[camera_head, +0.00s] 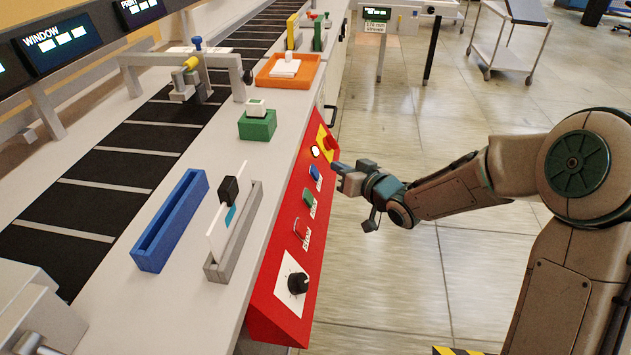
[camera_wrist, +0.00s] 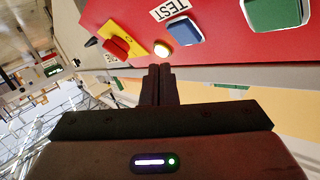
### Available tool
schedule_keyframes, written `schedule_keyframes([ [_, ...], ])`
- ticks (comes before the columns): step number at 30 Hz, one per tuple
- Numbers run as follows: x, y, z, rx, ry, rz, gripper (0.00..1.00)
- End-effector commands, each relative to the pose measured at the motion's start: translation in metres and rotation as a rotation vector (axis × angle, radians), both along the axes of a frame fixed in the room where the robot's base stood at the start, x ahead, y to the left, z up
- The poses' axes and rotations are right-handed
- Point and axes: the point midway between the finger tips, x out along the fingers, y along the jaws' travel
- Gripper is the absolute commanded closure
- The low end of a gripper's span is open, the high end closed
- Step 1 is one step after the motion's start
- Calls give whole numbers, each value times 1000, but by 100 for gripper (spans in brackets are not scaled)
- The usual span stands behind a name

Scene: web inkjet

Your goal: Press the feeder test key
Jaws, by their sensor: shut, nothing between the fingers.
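The blue key (camera_head: 315,172) sits on the red sloped control panel (camera_head: 277,263), and in the wrist view the blue key (camera_wrist: 185,30) has a TEST label (camera_wrist: 170,10) beside it. My gripper (camera_head: 337,168) is shut and empty at the panel's right side, close to the blue key. In the wrist view my fingertips (camera_wrist: 160,70) are together and appear just below the lit white lamp (camera_wrist: 162,50), with the blue key up and to their right. I see no clear contact with the key.
A green key (camera_head: 309,197), a red key (camera_head: 300,228) and a black knob (camera_head: 298,283) line the panel below. A red knob (camera_wrist: 118,47) on a yellow plate neighbours the lamp. Open floor (camera_head: 430,260) lies right of the panel.

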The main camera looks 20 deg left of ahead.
Motion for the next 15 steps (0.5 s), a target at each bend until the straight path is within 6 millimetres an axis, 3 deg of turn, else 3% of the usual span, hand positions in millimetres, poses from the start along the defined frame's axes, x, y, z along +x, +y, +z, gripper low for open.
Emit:
schedule_keyframes([
  [6,-4,17,-12,1,-1,0,100],
  [15,-5,21,-12,-1,0,-2,100],
])
